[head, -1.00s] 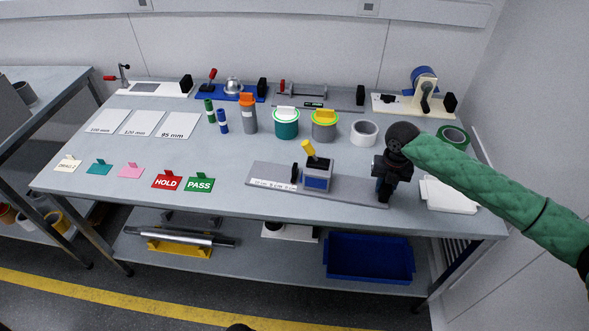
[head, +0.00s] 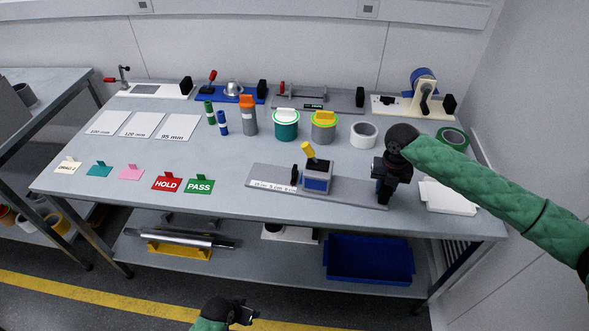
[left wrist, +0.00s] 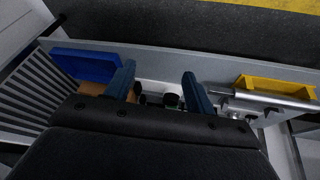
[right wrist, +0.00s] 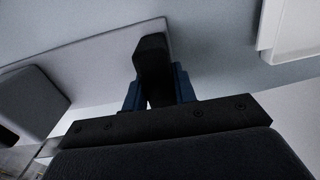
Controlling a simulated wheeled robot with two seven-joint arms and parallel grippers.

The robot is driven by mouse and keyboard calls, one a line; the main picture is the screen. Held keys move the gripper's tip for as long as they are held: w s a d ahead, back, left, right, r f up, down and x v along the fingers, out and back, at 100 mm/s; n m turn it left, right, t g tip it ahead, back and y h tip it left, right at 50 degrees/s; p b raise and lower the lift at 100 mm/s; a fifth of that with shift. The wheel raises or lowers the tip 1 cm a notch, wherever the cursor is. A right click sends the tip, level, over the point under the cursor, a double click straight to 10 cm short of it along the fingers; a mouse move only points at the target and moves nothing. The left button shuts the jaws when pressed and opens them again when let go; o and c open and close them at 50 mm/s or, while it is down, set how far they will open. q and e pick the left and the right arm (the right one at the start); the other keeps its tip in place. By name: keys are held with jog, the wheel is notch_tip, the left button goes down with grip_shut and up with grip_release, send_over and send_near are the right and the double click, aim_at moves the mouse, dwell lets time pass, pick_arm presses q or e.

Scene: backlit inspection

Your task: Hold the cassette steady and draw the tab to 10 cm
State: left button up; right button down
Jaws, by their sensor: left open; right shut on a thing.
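My right gripper (head: 383,197) is at the plate's right end. In the right wrist view it is shut on a black block (right wrist: 152,55) standing on the plate. My left gripper (head: 250,314) is low in front of the bench, well away from the cassette; its fingers (left wrist: 158,80) are apart and empty.
Tubs (head: 286,125), white tape (head: 363,135) and fixtures stand behind the cassette. Cards, including HOLD (head: 167,183) and PASS (head: 199,186), lie to the left. A white tray (head: 448,197) is at the right. A lower shelf holds a blue bin (head: 368,260).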

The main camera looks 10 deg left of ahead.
aim_at(294, 168)
pick_arm(q)
jog(key=w+a+r+m+t+h, duration=0.15)
jog(key=w+r, duration=0.35)
jog(key=r, duration=0.5)
jog(key=w+a+r+t+h, duration=0.1)
jog(key=w+r+t, duration=0.3)
jog(key=r, duration=0.5)
jog(key=w+a+r+m+t+h, duration=0.1)
jog(key=w+r+h, duration=0.1)
jog(key=w+r, duration=0.6)
jog(key=w+d+r+m+g, duration=0.1)
jog(key=w+d+r+m, duration=0.1)
jog(key=w+d, duration=0.1)
jog(key=w+d+r+m+g+h, duration=0.1)
jog(key=w+d+r+m+g, duration=0.1)
jog(key=w+d, duration=0.1)
jog(key=w+d+r+m+g+h, duration=0.1)
jog(key=w+d+r+m+g, duration=0.1)
jog(key=d, duration=0.2)
jog(key=shift+w, duration=0.4)
jog(key=shift+w+r+m+g+y, duration=2.15)
jog(key=shift+w+r+m+g, duration=0.9)
jog(key=shift+w+r+m, duration=1.4)
jog(key=shift+n, duration=0.4)
jog(key=x, duration=0.7)
jog(key=d+x, duration=0.1)
jog(key=x, duration=0.3)
jog(key=shift+w, duration=0.15)
